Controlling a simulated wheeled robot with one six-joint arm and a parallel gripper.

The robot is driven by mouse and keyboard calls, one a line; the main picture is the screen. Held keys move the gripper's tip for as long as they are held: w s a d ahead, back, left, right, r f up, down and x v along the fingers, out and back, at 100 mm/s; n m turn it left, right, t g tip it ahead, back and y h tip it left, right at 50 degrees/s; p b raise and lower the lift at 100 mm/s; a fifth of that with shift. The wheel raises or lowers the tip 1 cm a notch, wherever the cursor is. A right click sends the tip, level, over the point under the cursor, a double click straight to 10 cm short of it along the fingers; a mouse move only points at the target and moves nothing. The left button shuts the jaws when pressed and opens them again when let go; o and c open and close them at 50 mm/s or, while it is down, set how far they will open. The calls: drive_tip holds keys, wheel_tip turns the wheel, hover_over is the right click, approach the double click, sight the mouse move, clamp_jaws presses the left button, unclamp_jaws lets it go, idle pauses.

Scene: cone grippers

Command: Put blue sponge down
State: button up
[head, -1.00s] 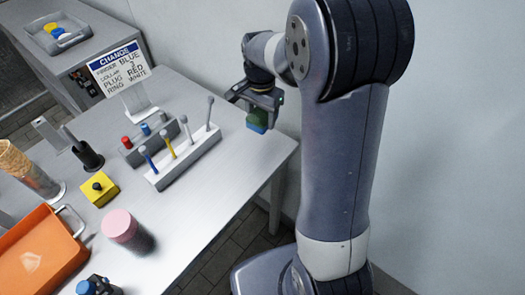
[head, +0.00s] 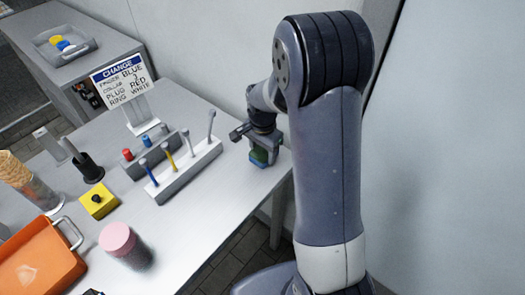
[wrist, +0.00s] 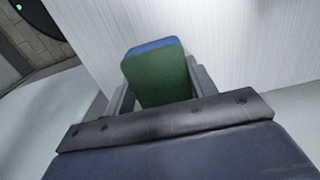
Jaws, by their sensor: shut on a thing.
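The sponge (head: 259,157) is in my gripper (head: 262,150) at the right end of the table (head: 205,190). In the wrist view the sponge (wrist: 158,75) shows a large green face with a blue layer along its far edge. My gripper (wrist: 160,92) is shut on it, one finger at each side. The sponge is low, over or at the tabletop near the right edge. I cannot tell whether it touches the surface.
A white rack with upright colored tools (head: 185,170) stands left of my gripper. Behind it are a grey block with colored plugs (head: 148,150) and a sign (head: 122,80). A pink cylinder (head: 117,239), yellow box (head: 98,201) and orange tray (head: 40,262) are farther left.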

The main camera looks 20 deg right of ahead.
sight(263, 151)
drive_tip(key=shift+f, duration=0.15)
drive_tip(key=o, duration=0.9)
drive_tip(key=shift+o, duration=0.2)
wheel_tip(263, 151, up, 12)
drive_tip(key=shift+r, duration=0.2)
drive_tip(key=shift+f, duration=4.3)
